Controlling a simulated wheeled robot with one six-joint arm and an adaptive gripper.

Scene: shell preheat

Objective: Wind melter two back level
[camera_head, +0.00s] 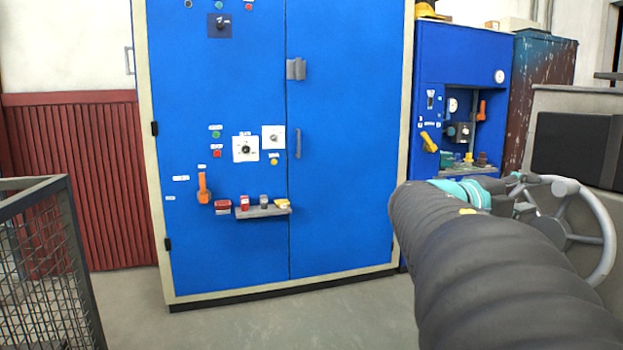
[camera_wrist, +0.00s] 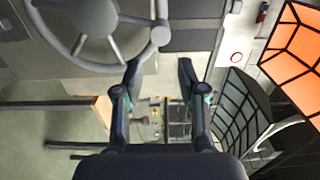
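A grey spoked handwheel (camera_head: 607,235) is at the right of the head view, partly hidden behind my dark arm. It also fills the upper left of the wrist view (camera_wrist: 60,57). A grey round crank knob (camera_wrist: 160,33) sits on its rim. My gripper (camera_wrist: 158,66) is open and empty, its two dark fingers spread. The knob is just past the fingertips, in line with the gap between them; contact cannot be told. In the head view my gripper (camera_head: 517,178) is beside the wheel's upper rim, mostly small and overlapped. No label reading melter two is legible, and its tilt cannot be judged.
A grey machine body (camera_head: 565,101) with a dark panel stands behind the wheel. A large blue cabinet (camera_head: 220,120) with switches and a small shelf (camera_head: 262,212) is at centre left. A mesh cage (camera_head: 50,285) is at the lower left. Floor in front of the cabinet is clear.

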